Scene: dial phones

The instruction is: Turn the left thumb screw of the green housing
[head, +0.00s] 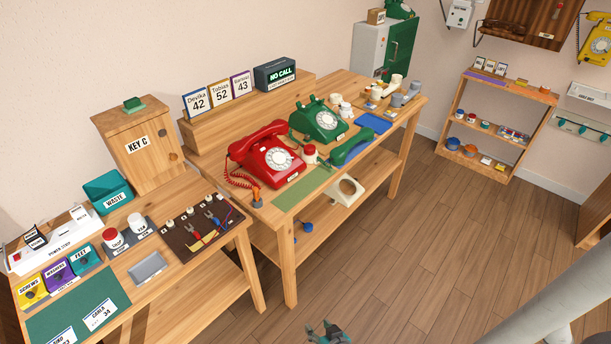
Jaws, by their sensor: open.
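A green dial phone (320,122) stands on the middle table, right of and behind a red phone. A green handset (350,148) lies in front of it. This phone's body looks like the green housing, but I cannot make out its thumb screws at this size. Another green phone (401,9) stands high on the cabinet at the back, partly cut off by the frame. My gripper (328,328) is at the bottom edge, over the floor, in front of and well apart from the tables. It is open and I see nothing in it.
The red phone (267,155) stands beside the green one, with a green mat (300,188) in front. A left bench holds a tool board (197,229), a grey tray (148,267) and a key box (135,150). A low shelf (497,130) stands at right. The wooden floor (420,250) between is clear.

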